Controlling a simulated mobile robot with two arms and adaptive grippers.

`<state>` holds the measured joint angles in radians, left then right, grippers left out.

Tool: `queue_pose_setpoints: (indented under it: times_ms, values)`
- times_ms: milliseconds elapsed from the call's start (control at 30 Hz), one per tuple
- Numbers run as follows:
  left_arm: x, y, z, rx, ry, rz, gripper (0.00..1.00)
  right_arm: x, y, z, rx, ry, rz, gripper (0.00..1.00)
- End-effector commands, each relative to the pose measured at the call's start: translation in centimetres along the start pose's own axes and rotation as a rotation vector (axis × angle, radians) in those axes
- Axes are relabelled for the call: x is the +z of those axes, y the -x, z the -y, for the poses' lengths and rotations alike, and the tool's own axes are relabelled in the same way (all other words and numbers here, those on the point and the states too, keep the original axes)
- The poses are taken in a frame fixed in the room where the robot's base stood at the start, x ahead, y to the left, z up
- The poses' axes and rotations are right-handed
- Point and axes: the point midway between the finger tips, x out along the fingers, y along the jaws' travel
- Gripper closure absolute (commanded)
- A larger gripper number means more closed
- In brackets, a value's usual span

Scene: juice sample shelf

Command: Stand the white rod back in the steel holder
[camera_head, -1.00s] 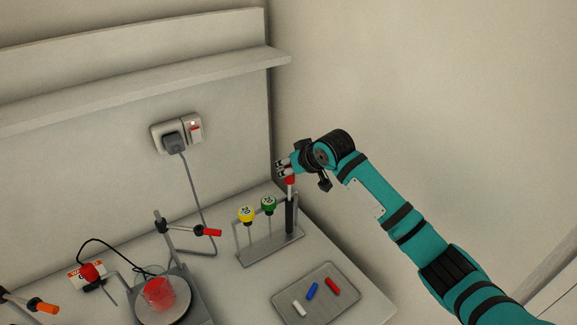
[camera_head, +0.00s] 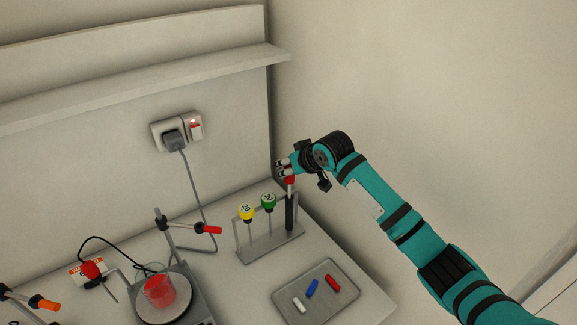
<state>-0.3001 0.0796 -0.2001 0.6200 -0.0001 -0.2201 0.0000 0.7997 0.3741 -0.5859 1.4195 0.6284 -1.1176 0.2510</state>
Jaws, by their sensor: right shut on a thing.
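The steel holder (camera_head: 272,252) stands at the back right of the bench, with a yellow-topped piece (camera_head: 246,212) and a green-topped piece (camera_head: 268,203) in it. A dark upright tube (camera_head: 290,212) stands at its right end. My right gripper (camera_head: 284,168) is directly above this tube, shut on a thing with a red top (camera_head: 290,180). A short pale length, seemingly the white rod (camera_head: 290,189), shows between the red top and the tube. It looks upright and in line with the tube; how far it reaches inside is hidden. My left gripper is not in view.
A grey tray (camera_head: 342,297) with white, blue and red small bars lies in front of the holder. A red beaker (camera_head: 160,292) stands on a round plate to the left, beside a clamp with a red handle (camera_head: 211,230). A wall rises close on the right.

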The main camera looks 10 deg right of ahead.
Motion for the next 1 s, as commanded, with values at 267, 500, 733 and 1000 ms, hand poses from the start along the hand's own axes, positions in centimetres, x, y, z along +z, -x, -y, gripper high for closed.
queue_pose_setpoints:
  times_ms: [267, 500, 733, 1000]
  values:
    - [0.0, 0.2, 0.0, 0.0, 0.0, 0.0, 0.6, 0.1, -0.1, 0.0, 0.0, 0.001, -0.001, 1.0]
    - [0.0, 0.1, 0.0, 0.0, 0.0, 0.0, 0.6, 0.4, -0.4, 0.0, 0.0, 0.001, -0.001, 1.0]
    - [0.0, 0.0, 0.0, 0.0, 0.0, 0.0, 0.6, 0.8, -0.8, -0.1, 0.0, 0.0, -0.001, 1.0]
    - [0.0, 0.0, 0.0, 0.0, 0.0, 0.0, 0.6, 0.9, -0.9, -0.1, 0.0, 0.0, -0.002, 1.0]
